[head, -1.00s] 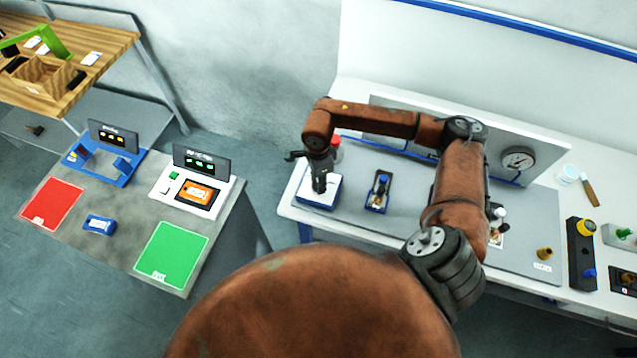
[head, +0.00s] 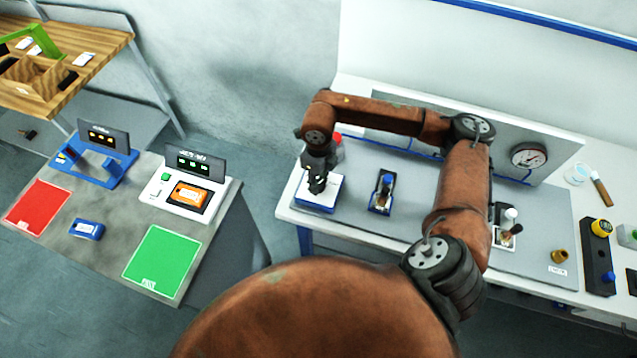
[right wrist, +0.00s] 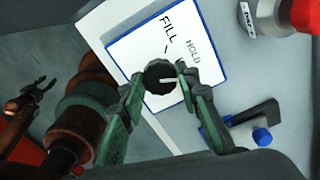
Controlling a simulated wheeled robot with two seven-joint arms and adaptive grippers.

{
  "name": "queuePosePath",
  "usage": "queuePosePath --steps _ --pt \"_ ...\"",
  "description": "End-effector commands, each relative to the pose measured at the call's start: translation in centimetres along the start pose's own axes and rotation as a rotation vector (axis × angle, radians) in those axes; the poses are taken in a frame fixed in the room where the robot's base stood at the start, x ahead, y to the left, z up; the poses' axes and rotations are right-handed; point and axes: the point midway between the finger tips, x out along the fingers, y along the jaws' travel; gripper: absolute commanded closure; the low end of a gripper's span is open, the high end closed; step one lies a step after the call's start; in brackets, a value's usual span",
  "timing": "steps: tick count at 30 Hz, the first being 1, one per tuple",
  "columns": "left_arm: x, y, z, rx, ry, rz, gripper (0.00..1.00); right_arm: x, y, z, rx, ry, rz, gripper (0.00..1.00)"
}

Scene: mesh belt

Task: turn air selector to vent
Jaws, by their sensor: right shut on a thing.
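The air selector (head: 322,204) is a white-topped box with blue sides at the left end of the bench. In the right wrist view its white plate (right wrist: 200,27) reads FILL and HOLD; no VENT label is readable. Its round dark knob (right wrist: 158,76) has a white mark pointing roughly to the right in that view. My right gripper (head: 317,188) is over the box from above. In the right wrist view my right gripper (right wrist: 159,80) has its two fingers on either side of the knob, shut on it.
A red-capped bottle (right wrist: 270,14) stands close beside the box. A blue-based fixture (head: 381,193) stands to its right. A pressure gauge (head: 528,155) is on the back panel. A separate grey table with a green mat (head: 162,262) is at the left.

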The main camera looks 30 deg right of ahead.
Motion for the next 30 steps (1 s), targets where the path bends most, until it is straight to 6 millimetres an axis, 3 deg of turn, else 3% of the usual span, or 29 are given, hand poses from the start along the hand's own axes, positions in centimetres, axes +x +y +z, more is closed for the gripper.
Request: queuePosePath --steps 15,30 --pt "1.4 0.1 0.4 0.000 -0.004 0.000 0.60 0.1 0.0 0.0 0.336 0.001 0.000 0.94" --pt "1.5 0.1 0.4 0.000 -0.004 0.001 0.60 0.0 0.0 -0.1 0.398 0.001 0.000 0.94"
